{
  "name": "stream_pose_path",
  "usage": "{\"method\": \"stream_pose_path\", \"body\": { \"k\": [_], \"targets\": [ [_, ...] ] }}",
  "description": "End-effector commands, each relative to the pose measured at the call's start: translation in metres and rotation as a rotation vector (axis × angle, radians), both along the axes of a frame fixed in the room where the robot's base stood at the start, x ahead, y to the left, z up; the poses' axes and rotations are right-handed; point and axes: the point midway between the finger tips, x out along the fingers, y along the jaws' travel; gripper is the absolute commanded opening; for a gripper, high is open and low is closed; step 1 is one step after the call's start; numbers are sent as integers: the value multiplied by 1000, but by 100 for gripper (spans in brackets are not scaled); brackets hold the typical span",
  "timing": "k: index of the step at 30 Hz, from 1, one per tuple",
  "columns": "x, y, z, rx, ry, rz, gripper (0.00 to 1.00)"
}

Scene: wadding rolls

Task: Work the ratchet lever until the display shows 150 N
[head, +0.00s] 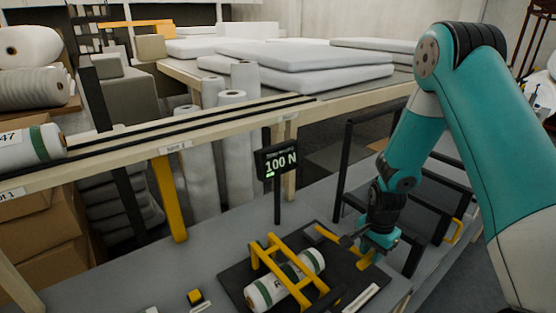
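The display (278,161) on a thin black post reads 100 N in pale green digits on a dark screen. Below it, a white roll with a green band (268,292) lies under a yellow frame (270,254) on a black base plate (236,277). A yellow bar (366,260), possibly part of the ratchet lever, shows at the right of the plate. My gripper (372,250) is right at this bar, reaching down from the right. Its fingers are small and partly hidden, so I cannot tell whether they are shut on it.
A small yellow-and-black block (195,297) lies on the grey bench left of the plate. A wooden rack rail (215,119) runs behind the display, with a yellow upright (168,195). Black rails (342,165) stand behind my gripper. White slabs (300,55) lie farther back.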

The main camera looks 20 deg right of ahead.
Motion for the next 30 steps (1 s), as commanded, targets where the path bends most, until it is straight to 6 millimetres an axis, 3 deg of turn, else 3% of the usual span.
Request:
{"method": "stream_pose_path", "body": {
  "k": [30],
  "targets": [
    [27,10,97,0,0,1,28]
  ]
}}
